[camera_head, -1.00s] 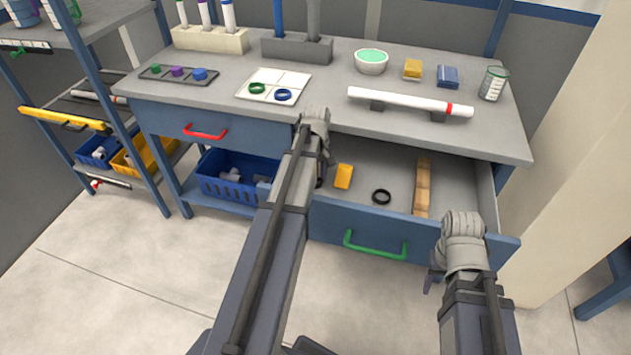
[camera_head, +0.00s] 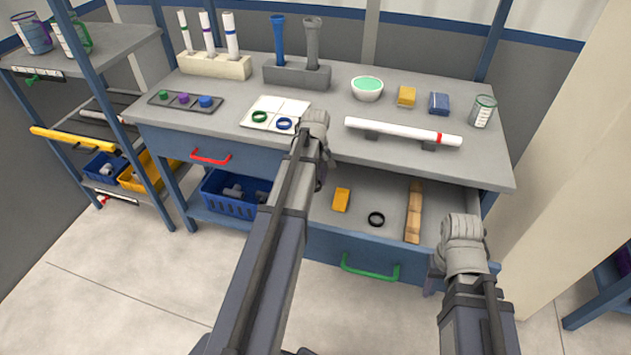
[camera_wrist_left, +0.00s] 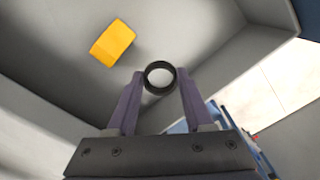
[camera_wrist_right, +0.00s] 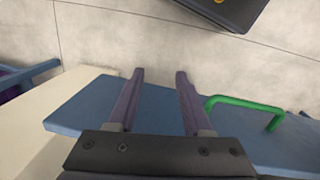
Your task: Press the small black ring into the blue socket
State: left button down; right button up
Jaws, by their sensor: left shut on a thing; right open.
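A small black ring (camera_wrist_left: 160,77) with a pale middle is between the fingertips of my left gripper (camera_wrist_left: 158,85), which is shut on it. In the head view, the left gripper (camera_head: 320,182) hangs over the left part of the open drawer, mostly hidden by its arm. Another black ring (camera_head: 376,219) lies on the drawer floor. A blue upright tube with a wider, socket-like top (camera_head: 278,40) stands in a grey block on the bench. My right gripper (camera_wrist_right: 158,85) is open and empty, above the drawer front's right end; its arm hides most of it in the head view.
The open drawer (camera_head: 345,245) also holds an orange block (camera_head: 341,200) and a wooden strip (camera_head: 414,212). On the bench are a white tray (camera_head: 272,104) with green and blue rings, a white pipe (camera_head: 403,131) on supports, and a bowl (camera_head: 367,89). A blue bin (camera_head: 230,206) is below.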

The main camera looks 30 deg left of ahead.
notch_tip(320, 180, up, 9)
jog(key=p, duration=0.9)
jog(key=shift+r, duration=0.2)
notch_tip(320, 180, up, 4)
jog(key=p, duration=0.4)
jog(key=shift+r, duration=0.2)
